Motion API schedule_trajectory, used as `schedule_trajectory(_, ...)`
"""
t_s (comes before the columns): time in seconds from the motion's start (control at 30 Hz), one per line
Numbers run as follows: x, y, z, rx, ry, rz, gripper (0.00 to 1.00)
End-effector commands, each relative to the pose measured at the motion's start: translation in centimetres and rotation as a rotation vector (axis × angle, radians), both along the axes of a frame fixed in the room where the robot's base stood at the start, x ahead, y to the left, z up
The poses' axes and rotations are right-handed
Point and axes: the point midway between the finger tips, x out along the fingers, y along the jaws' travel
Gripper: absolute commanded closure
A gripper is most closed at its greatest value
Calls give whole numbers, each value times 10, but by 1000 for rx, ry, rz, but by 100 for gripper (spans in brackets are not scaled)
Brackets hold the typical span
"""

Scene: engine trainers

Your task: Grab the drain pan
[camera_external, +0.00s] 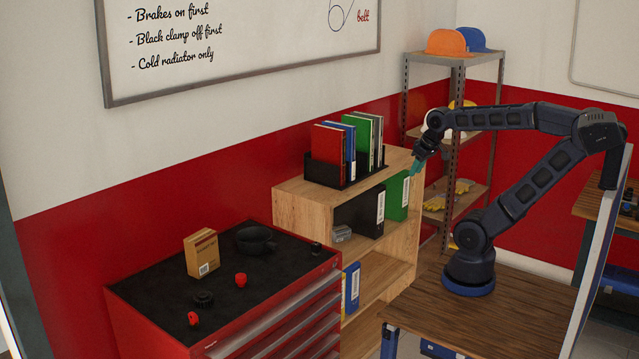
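A black round pan (256,240), which looks like the drain pan, sits on the dark top of the red tool cabinet, toward its back right. It looks upright, with a small projection on its right side. My gripper (416,168) is in front of the wooden shelf's upper right end, well to the right of the pan and higher. It points down and shows teal at its tips. It is too small here to see whether its fingers are apart.
The red tool cabinet (160,306) also carries a cardboard box (202,254) left of the pan, red caps (241,280) and a dark knobbed part (204,299) in front, and a small black piece (316,247) to the right. The wooden shelf (300,208) with binders stands between cabinet and arm.

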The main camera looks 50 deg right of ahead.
Motion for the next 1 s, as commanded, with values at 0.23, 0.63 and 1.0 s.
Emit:
schedule_trajectory(0.23,54,22,16,38,56,-126,71)
schedule_trajectory(0.63,149,86,23,68,117,-373,71)
schedule_trajectory(1.0,227,177,2,64,123,-602,71)
